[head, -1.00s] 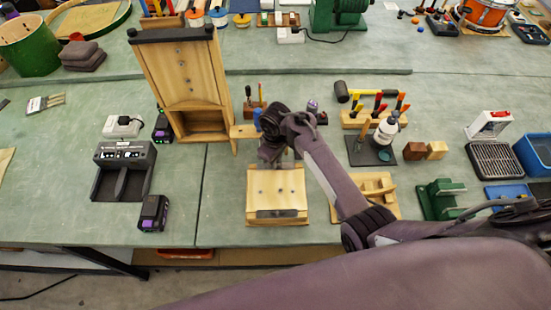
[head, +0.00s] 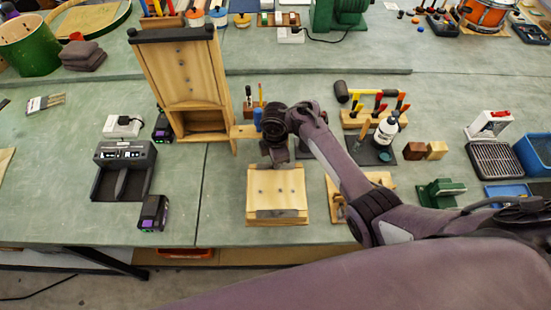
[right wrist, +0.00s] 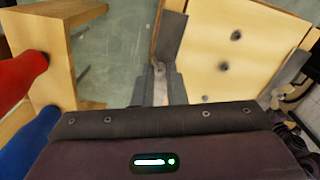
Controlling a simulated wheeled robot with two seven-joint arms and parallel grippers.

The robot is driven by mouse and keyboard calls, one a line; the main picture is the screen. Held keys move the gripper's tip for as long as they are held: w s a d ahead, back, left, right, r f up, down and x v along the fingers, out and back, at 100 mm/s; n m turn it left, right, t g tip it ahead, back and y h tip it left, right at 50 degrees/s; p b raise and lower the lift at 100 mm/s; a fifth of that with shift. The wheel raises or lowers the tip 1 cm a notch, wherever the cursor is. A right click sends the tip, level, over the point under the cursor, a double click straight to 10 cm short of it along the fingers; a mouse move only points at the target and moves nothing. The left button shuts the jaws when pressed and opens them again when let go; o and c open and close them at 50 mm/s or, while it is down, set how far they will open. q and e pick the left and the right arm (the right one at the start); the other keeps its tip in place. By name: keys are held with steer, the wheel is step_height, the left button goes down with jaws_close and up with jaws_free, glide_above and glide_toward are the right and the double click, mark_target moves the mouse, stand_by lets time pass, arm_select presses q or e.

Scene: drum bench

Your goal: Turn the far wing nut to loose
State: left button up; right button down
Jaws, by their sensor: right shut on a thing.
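A pale wooden block (head: 277,188) with a sloping top and dark metal strips stands near the front edge of the bench. In the right wrist view, its wooden top (right wrist: 220,50) shows dark round spots and a strip along the left edge. My right gripper (head: 279,164) is at the far edge of the block; in the right wrist view its fingertips (right wrist: 160,72) are shut on a small metal piece at that strip, apparently the far wing nut. The fingers hide most of the nut, so its angle cannot be told. My left gripper is not in view.
A tall wooden stand (head: 185,85) is at the left. A wooden fixture (head: 335,190) sits close on the right.

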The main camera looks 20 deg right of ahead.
steer(key=n, duration=0.6)
steer(key=shift+n, duration=0.3)
steer(key=shift+n+b, duration=0.6)
steer(key=shift+n, duration=1.6)
steer(key=c, duration=1.5)
jaws_free()
steer(key=shift+o, duration=0.2)
